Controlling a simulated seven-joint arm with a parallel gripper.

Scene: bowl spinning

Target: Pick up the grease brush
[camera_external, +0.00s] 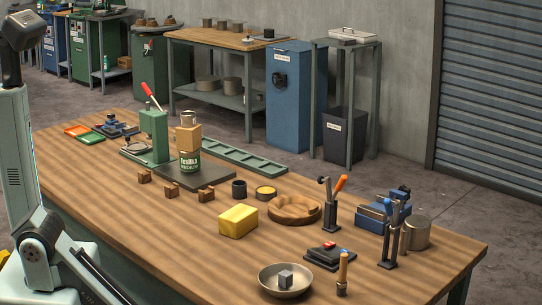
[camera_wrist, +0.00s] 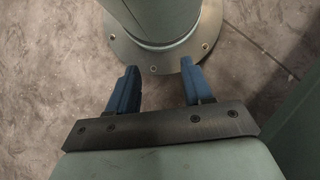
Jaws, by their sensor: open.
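What looks like the grease brush (camera_external: 343,272) stands upright near the front right of the table in the external view. It has a light wooden handle on top and a dark lower end. It is right beside a shallow metal bowl (camera_external: 286,281) that holds a small grey block (camera_external: 285,277). My gripper (camera_wrist: 157,85) is open and empty in the wrist view, its two blue fingers apart over the floor near my round base flange. The brush does not show in the wrist view. I cannot make out the gripper in the external view.
The front left tabletop is clear.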

